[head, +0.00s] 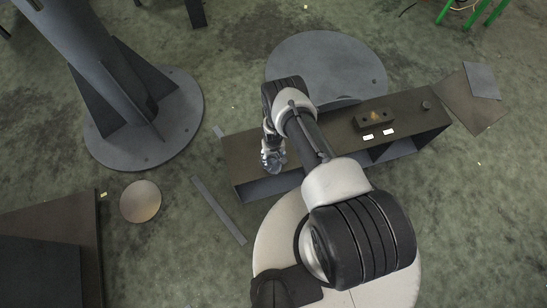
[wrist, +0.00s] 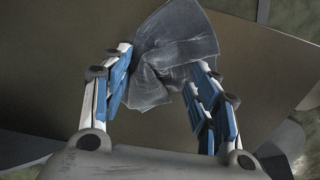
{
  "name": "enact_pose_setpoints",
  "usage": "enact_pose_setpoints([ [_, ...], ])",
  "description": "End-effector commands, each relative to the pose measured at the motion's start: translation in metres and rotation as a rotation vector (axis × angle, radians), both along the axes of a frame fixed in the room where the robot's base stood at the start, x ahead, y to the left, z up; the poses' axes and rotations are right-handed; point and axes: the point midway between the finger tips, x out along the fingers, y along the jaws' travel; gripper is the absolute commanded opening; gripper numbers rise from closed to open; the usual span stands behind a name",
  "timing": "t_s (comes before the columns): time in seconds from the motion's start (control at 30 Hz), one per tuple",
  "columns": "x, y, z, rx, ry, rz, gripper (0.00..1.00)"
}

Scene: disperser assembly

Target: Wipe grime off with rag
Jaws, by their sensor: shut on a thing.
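My gripper (head: 271,150) is over the left end of the low dark bench (head: 245,147) in the head view. It is shut on a crumpled grey rag. In the wrist view the rag (wrist: 178,45) is bunched between the fingers of my gripper (wrist: 161,60) and spreads past their tips. The brown bench top (wrist: 250,65) is behind it; I cannot tell whether the rag touches it. I cannot make out a distinct grime patch; the rag and fingers hide part of the surface.
A dark block with an orange spot (head: 374,118) and two white tags (head: 388,132) are on the right half of the bench. A round grey plate (head: 330,60) lies behind it. A large column (head: 115,90) stands left. Flat bars and sheets lie on the floor.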

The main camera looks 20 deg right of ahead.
Motion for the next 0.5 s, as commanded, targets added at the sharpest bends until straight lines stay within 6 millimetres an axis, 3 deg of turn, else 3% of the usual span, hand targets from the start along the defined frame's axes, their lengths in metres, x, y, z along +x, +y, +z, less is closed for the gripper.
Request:
enact_pose_setpoints([
  [0.5,-0.0073,0.0000,-0.0048,0.000,0.011,0.000,0.31],
])
